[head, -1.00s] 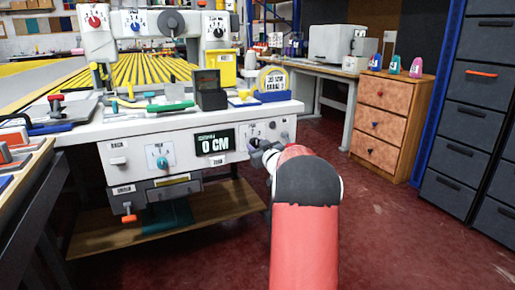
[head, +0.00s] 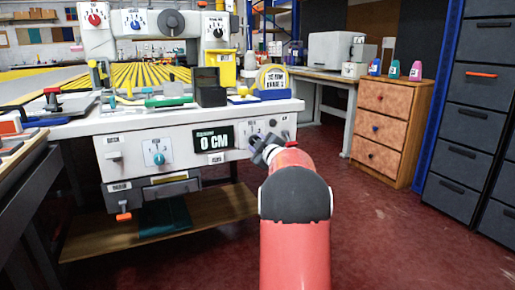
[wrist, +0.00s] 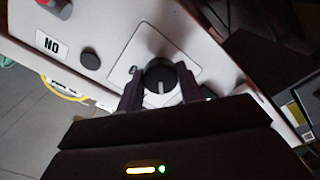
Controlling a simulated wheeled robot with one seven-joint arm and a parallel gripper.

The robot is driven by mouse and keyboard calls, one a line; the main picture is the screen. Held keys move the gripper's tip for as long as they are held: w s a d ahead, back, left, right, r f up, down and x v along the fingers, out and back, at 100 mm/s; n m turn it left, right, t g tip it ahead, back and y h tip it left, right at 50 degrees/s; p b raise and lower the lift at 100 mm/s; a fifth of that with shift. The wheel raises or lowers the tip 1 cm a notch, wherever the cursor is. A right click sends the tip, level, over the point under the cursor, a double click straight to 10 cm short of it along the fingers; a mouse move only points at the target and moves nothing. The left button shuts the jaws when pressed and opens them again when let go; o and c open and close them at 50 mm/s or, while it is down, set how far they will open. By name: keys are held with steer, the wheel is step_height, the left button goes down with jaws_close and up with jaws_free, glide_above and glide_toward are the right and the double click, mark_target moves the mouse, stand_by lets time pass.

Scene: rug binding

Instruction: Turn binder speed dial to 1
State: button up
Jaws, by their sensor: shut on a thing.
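A black round dial with a white pointer line (wrist: 160,72) sits on a pale square plate on the machine's front, seen in the wrist view. My gripper (wrist: 160,90) has one finger on each side of this dial and is shut on it. In the head view my gripper (head: 262,150) reaches the small control panel (head: 256,128) right of the "0 CM" display (head: 213,140). My gripper and wrist hide part of that panel. I cannot read the label or numbers around the held dial.
A teal dial (head: 158,157) is farther left on the same front. Red (head: 95,19), blue (head: 135,24) and black (head: 217,32) dials are on the upper housing. A wooden drawer unit (head: 392,125) stands right. Red floor between is open.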

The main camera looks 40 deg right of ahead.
steer(key=shift+n, duration=0.3)
stand_by(0.4)
steer(key=o, duration=1)
steer(key=v, duration=0.8)
steer(key=shift+d, duration=0.1)
steer(key=shift+w, duration=0.1)
